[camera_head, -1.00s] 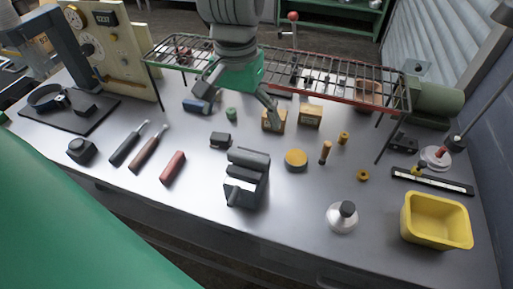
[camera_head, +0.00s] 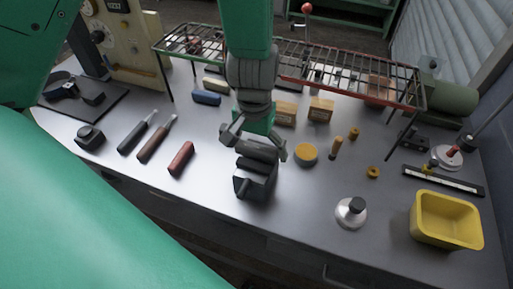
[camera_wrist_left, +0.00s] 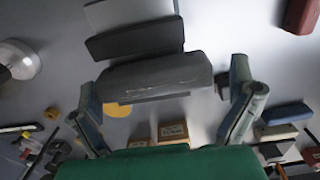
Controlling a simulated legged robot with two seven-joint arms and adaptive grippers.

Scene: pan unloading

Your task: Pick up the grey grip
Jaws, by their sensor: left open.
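The grey grip (camera_head: 256,181) is a dark grey, blocky piece with a rounded bar on top, standing on the metal table near its front edge. My left gripper (camera_head: 254,145) is open right at the grip's top, with one finger on each side of it. In the left wrist view the grip (camera_wrist_left: 155,76) lies between the two spread fingers of the gripper (camera_wrist_left: 170,95), with visible gaps on both sides. The lower part of the grip is partly hidden in the wrist view. My right gripper is not in view.
A red-handled piece (camera_head: 182,159) lies left of the grip, with two dark-handled tools beyond. A yellow disc (camera_head: 305,153) is close on the right. A silver weight (camera_head: 350,214) and yellow bin (camera_head: 446,221) stand further right. A wire rack (camera_head: 300,72) spans the back.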

